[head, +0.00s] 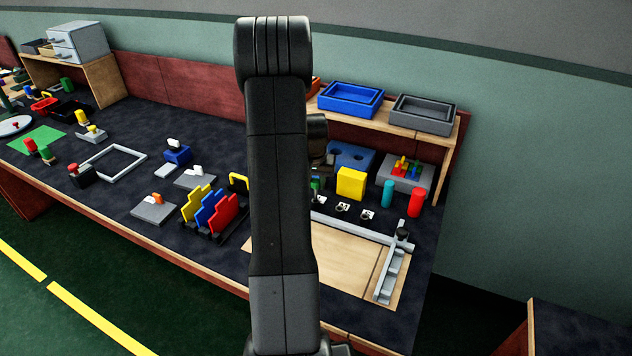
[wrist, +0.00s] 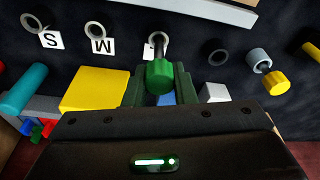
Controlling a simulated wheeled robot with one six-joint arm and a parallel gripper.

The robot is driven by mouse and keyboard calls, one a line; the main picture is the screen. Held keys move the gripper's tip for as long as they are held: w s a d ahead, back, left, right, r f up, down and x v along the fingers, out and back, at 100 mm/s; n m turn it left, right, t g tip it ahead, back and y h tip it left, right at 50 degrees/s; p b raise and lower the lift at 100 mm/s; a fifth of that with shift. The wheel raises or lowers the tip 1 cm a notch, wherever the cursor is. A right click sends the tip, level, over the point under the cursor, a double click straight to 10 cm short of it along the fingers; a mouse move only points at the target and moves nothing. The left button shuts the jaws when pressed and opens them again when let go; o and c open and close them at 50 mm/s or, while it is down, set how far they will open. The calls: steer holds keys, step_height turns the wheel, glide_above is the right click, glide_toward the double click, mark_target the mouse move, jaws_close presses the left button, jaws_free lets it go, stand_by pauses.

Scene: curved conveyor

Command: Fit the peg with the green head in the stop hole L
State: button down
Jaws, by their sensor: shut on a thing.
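The peg with the green head (wrist: 160,76) is between the fingers of my gripper (wrist: 159,88), which is shut on its head, in the wrist view. Its dark shaft points to the ring of the third stop hole (wrist: 158,40). The shaft tip overlaps this ring; I cannot tell whether it is inside or above it. The label beside that ring is mostly covered, so its letter is not readable. The stop holes marked M (wrist: 94,30) and S (wrist: 30,21) are to its left. In the head view my arm hides most of the gripper and the peg.
A yellow block (head: 351,184) stands close to my gripper, with a teal cylinder (head: 388,194) and a red cylinder (head: 415,203) beyond. A yellow-headed peg (wrist: 275,82) stands at a grey ring to the right. A shelf with blue (head: 351,99) and grey trays is behind.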

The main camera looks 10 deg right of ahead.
steer(key=shift+f+b, duration=1.15)
steer(key=shift+f, duration=0.4)
steer(key=c, duration=1.1)
jaws_free()
steer(key=shift+r, duration=0.1)
steer(key=shift+r, duration=0.1)
steer(key=r, duration=0.4)
steer(key=s+r, duration=0.1)
steer(key=r, duration=0.4)
steer(key=s+a+r, duration=0.1)
steer(key=r, duration=0.3)
steer(key=shift+s+r, duration=0.15)
steer(key=shift+s, duration=0.1)
steer(key=f, duration=0.4)
steer(key=w+f, duration=0.1)
steer(key=f, duration=0.4)
steer(key=w+d+f, duration=0.1)
steer(key=f, duration=0.3)
steer(key=shift+w+f, duration=0.25)
steer(key=shift+f, duration=0.05)
steer(key=shift+r, duration=0.3)
